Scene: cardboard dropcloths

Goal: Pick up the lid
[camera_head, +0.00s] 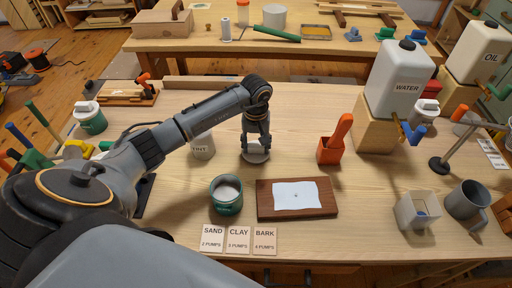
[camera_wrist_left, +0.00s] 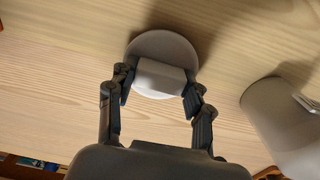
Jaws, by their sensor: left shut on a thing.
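The lid is a pale round disc with a block-shaped handle (camera_wrist_left: 160,76). In the head view the lid (camera_head: 256,156) shows below my left gripper (camera_head: 256,142), near the middle of the workbench. In the left wrist view my left gripper (camera_wrist_left: 158,103) has its two fingers on either side of the handle and is shut on it. I cannot tell if the lid touches the bench or hangs just above it. A green open tin (camera_head: 227,205) with pale contents stands in front, without a lid on it. My right gripper is not in view.
A grey-white pot (camera_head: 203,146) stands close left of the lid; it also shows in the left wrist view (camera_wrist_left: 285,125). A brown board with paper (camera_head: 262,209) lies in front. An orange holder (camera_head: 330,150) stands to the right. Behind the lid, the bench is fairly clear.

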